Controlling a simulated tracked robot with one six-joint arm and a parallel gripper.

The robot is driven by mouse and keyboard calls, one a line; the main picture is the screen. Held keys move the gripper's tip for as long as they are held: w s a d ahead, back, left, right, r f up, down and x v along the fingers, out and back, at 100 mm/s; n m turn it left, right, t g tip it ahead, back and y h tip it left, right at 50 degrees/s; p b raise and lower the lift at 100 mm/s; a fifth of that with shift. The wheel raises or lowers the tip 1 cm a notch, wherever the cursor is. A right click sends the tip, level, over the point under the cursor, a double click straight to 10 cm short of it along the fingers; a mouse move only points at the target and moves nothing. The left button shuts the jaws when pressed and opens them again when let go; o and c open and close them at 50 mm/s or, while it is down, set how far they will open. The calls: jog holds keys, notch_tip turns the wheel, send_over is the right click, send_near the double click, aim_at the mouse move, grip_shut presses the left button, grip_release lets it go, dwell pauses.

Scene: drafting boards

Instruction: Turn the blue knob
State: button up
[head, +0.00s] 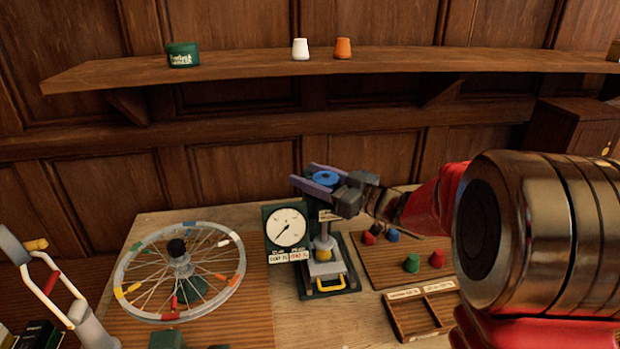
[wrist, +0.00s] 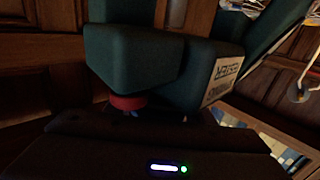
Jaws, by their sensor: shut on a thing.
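The blue knob (head: 326,177) sits on top of a dark green press-like device with a metal column. My gripper (head: 311,177) reaches in from the right, and its two purple fingers lie on either side of the knob, shut on it. In the wrist view, the dark green body of the device (wrist: 135,55) fills the upper middle, with a red round part (wrist: 127,102) below it. I cannot make out the knob clearly there.
A dial gauge (head: 287,227) stands just left of the device. A spoked wheel (head: 125,290) lies farther left. A board with coloured pegs (head: 377,270) and a wooden tray (head: 408,317) are on the right. A wall shelf (head: 240,66) runs above.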

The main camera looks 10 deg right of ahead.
jog(key=shift+w+d+m+t+h, duration=0.25)
jog(key=shift+m+t+h, duration=0.55)
jog(key=shift+h, duration=0.3)
jog(key=shift+w+d+m+t+h, duration=0.1)
jog(key=shift+d+m+t+h, duration=0.15)
jog(key=shift+m+t+h, duration=0.6)
jog(key=shift+w+d+m+t+h, duration=0.1)
jog(key=shift+d+m+t+h, duration=0.1)
jog(key=shift+m+h, duration=0.45)
jog(key=shift+w+d+m+t+h, duration=0.15)
jog(key=shift+m+h, duration=0.25)
jog(key=shift+h, duration=0.6)
jog(key=shift+s+d+m+t+h, duration=0.1)
jog(key=shift+d+m+t+h, duration=0.1)
jog(key=shift+m+h, duration=0.45)
jog(key=shift+h, duration=0.25)
jog(key=o, duration=1.1)
jog(key=shift+c, duration=0.2)
jog(key=shift+d, duration=0.1)
